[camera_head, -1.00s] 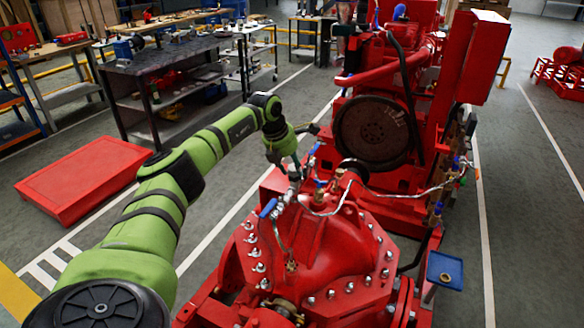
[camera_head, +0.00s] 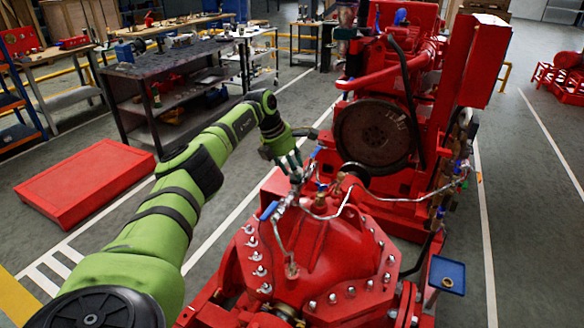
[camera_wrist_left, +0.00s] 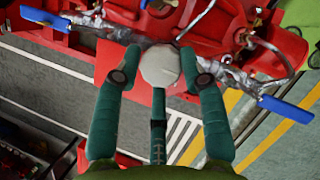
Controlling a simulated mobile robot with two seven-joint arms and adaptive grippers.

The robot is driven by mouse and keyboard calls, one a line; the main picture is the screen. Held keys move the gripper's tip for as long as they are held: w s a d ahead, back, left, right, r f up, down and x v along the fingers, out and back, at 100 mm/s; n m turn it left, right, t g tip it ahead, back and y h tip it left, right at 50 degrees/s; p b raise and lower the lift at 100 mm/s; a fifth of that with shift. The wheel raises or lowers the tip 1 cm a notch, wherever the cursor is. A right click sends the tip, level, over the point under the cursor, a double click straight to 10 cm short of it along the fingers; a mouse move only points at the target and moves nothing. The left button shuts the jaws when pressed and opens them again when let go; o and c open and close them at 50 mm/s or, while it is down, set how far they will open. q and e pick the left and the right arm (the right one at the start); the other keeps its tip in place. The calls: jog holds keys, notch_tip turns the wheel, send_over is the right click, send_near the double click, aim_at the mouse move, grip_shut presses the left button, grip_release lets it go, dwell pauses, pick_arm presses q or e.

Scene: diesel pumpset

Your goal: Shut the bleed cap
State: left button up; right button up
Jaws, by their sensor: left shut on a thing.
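The bleed cap (camera_wrist_left: 160,66) is a pale, round, faceted knob, seen from above in the left wrist view. It sits on silvery pipe fittings over the red pump casing. In the head view my left gripper (camera_head: 294,168) reaches down to the fittings above the pump (camera_head: 335,245), and the fingers mostly hide the cap. My right gripper is not in view.
Blue lever handles (camera_wrist_left: 290,108) and (camera_wrist_left: 47,19) flank the cap on the pipework. Thin silvery tubing (camera_head: 340,208) runs right toward the red engine. A small blue tray (camera_head: 447,273) stands at the right. Open floor lies left of the pump.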

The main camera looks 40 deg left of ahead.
pick_arm(q)
jog(key=shift+w+d+r, duration=0.2)
jog(key=shift+w+r, duration=0.05)
jog(key=shift+r, duration=0.05)
jog(key=o, duration=1.1)
jog(key=shift+d+f, duration=0.1)
jog(key=shift+d, duration=0.05)
jog(key=shift+s+a+r, duration=0.2)
jog(key=shift+a+r, duration=0.1)
jog(key=shift+r, duration=0.05)
jog(key=v, duration=1.1)
jog(key=shift+d+r, duration=0.15)
